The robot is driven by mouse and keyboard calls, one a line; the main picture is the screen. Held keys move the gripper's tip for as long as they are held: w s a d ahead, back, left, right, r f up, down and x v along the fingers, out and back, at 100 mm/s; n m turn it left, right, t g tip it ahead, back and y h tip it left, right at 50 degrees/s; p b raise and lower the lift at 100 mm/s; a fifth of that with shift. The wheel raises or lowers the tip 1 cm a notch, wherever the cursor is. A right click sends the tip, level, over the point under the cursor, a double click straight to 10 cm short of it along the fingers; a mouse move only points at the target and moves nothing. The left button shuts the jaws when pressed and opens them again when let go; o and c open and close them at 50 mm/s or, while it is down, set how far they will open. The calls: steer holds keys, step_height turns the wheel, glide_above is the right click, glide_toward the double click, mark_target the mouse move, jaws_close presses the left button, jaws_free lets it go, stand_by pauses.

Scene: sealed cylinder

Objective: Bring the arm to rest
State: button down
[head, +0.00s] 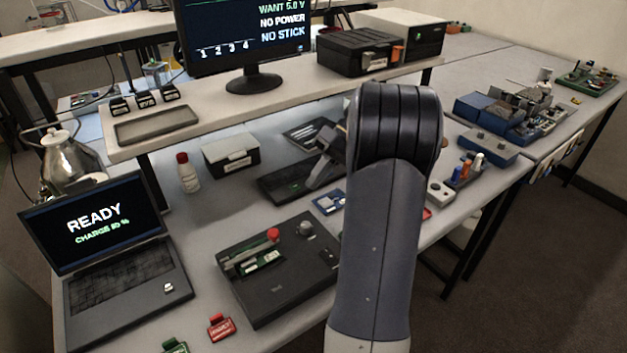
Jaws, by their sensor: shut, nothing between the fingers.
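My arm rises from the bottom edge, right of the middle of the head view, as a grey link with a thick black ribbed joint at its top. The joint is bent at about the height of the shelf edge.
The arm stands in front of the workbench (215,215). Left of it are a black device with a red knob (280,290), a laptop reading READY (115,245) and a white bottle (187,175). A monitor (245,40) stands on the shelf. Floor is free at right.

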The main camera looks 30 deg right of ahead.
steer(key=p, duration=0.2)
glide_toward(273, 232)
steer(key=a, duration=0.3)
steer(key=f+b, duration=0.1)
steer(key=f, duration=0.1)
steer(key=a+f+b, duration=0.1)
steer(key=shift+w+a+f+b, duration=0.1)
steer(key=shift+f+b, duration=0.2)
steer(key=shift+f, duration=0.1)
steer(key=shift+f+b, duration=0.3)
steer(key=shift+f, duration=0.15)
steer(key=shift+a, duration=0.1)
steer(key=shift+r, duration=0.1)
